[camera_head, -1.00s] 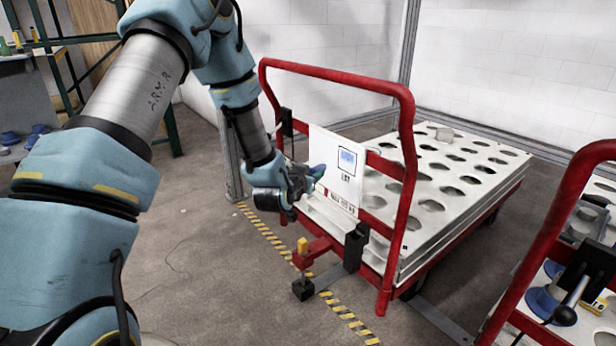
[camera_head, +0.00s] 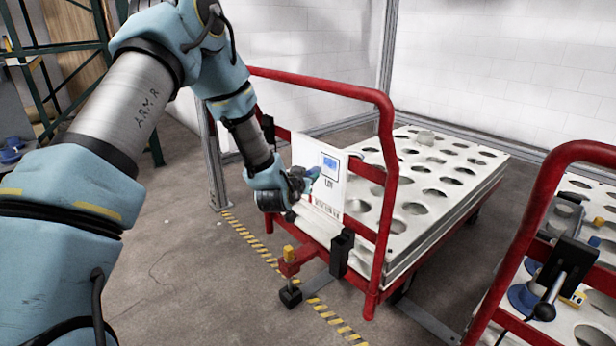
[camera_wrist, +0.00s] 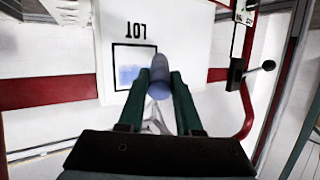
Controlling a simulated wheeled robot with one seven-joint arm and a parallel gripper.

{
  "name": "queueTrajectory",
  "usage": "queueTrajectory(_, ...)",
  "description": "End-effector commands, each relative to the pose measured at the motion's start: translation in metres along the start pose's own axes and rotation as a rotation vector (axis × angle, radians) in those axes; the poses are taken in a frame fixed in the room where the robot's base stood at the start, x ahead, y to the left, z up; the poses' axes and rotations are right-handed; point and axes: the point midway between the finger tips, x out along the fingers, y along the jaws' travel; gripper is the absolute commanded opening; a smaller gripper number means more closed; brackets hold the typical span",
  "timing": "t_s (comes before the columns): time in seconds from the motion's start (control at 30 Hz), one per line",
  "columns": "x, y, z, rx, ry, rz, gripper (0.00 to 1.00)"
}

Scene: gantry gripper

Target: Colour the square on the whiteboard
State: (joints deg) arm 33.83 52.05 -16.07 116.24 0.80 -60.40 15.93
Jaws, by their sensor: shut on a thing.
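The whiteboard (camera_head: 316,170) hangs upright on the end of the red cart. It also shows upside down in the wrist view (camera_wrist: 185,25). The black-outlined square (camera_head: 329,165) is partly filled with blue; in the wrist view the square (camera_wrist: 130,62) has a pale blue patch inside, with white around it. My gripper (camera_wrist: 160,92) is shut on a blue-grey marker (camera_wrist: 160,72), which points at the board beside the square. In the head view my gripper (camera_head: 302,182) is close to the board's left side. Whether the tip touches the board cannot be told.
The red cart frame (camera_head: 385,180) surrounds the board and carries white trays with holes (camera_head: 430,160). A second red cart (camera_head: 530,220) stands at the right. A black-and-yellow floor strip (camera_head: 262,252) runs beside the cart. The floor at left is clear.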

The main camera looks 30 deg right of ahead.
Motion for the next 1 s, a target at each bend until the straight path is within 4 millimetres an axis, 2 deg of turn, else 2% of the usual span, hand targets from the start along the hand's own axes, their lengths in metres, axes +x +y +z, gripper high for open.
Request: queueTrajectory(1.0,0.012,0.007,-0.004,0.001,0.001,-0.001,0.00)
